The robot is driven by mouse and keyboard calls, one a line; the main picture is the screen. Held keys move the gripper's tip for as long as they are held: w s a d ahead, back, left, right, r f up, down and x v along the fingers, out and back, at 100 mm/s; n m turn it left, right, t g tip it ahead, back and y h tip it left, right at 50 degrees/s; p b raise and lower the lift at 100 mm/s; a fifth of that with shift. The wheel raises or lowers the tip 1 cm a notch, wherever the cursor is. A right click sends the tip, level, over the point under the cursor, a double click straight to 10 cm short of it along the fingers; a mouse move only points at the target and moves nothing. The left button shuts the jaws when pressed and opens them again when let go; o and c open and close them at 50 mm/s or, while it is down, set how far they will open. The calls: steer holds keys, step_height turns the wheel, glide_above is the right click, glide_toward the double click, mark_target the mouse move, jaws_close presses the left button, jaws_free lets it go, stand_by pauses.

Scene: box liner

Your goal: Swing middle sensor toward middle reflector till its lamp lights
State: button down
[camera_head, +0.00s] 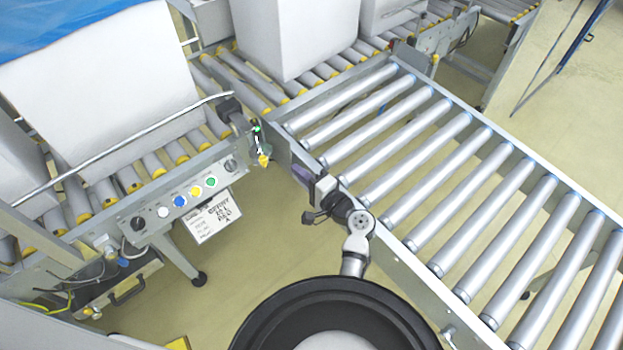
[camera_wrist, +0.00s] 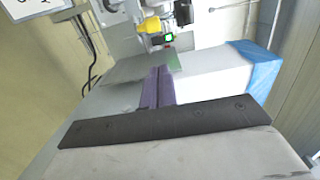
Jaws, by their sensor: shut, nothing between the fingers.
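A small sensor with a yellow part (camera_head: 263,159) hangs at the right end of the control-panel rail, and a small green spot shows just above it in the head view. In the wrist view the yellow part (camera_wrist: 150,25) is at the top, with a small green-edged square to its right. I cannot tell whether the green is a lit lamp. My gripper (camera_head: 298,173) is shut and empty, right of and below the sensor, near the roller frame's corner. In the wrist view its purple fingers (camera_wrist: 160,75) point up toward the sensor, apparently apart from it. I cannot make out the reflector.
A control panel (camera_head: 181,207) with coloured buttons is at left. A roller conveyor (camera_head: 420,190) fills the right. A large white box (camera_head: 295,35) stands on the back rollers, and another white box (camera_head: 110,85) is at left. Clear floor (camera_head: 250,235) lies between panel and conveyor.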

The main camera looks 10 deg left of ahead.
mark_target(266, 162)
steer(key=w+a+p, duration=0.1)
steer(key=a, duration=0.5)
steer(key=shift+a+p, duration=0.2)
steer(key=shift+p, duration=0.2)
steer(key=shift+s+a+b, duration=0.4)
steer(key=shift+a, duration=0.4)
steer(key=shift+w+d, duration=0.1)
steer(key=shift+d, duration=0.05)
